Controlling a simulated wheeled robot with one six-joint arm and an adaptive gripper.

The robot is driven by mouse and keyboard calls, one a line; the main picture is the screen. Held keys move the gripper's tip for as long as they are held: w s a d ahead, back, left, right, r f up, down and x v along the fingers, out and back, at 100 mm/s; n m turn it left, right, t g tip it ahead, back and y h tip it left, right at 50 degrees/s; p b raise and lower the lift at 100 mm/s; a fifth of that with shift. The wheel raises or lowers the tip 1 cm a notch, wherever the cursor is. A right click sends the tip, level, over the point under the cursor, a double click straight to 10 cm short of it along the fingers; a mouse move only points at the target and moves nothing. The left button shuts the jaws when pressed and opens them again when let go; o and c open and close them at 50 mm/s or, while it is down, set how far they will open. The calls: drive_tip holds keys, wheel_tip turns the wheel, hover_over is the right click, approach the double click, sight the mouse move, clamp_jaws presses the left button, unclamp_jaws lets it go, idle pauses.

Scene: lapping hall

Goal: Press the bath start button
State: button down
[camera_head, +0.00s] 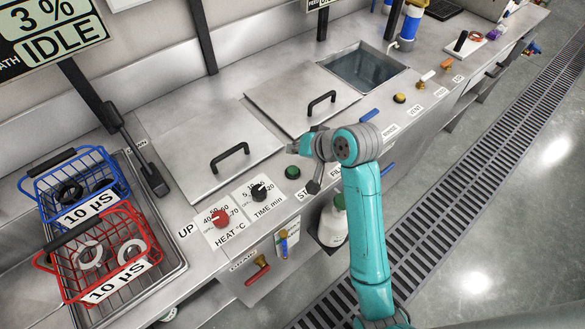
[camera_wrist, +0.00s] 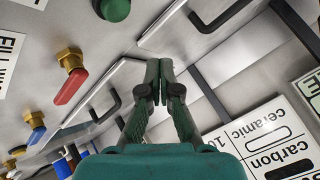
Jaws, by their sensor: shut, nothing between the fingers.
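The green bath start button (camera_head: 292,173) is a round cap on the steel front panel, beside a label whose visible letters begin "ST". It also shows at the top of the wrist view (camera_wrist: 114,9). My gripper (camera_head: 292,147) is just behind the button in the head view, partly hidden by my wrist. In the wrist view my gripper (camera_wrist: 158,65) has its fingertips together with nothing between them. The fingertips appear apart from the button. A sign (camera_head: 52,30) at the top left reads "3%" and "IDLE".
A red heat knob (camera_head: 220,218) and black time knob (camera_head: 258,192) sit left of the button. Lids with black handles (camera_head: 230,156) (camera_head: 321,101) lie behind. Blue (camera_head: 70,183) and red (camera_head: 100,255) baskets stand in a tray at left. An open water bath (camera_head: 365,67) is behind.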

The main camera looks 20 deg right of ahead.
sight(295, 170)
drive_tip(key=shift+f, duration=2.85)
drive_tip(key=shift+f, duration=0.2)
drive_tip(key=shift+f, duration=0.25)
drive_tip(key=shift+f, duration=0.5)
drive_tip(key=shift+r, duration=0.95)
drive_tip(key=shift+r, duration=2.5)
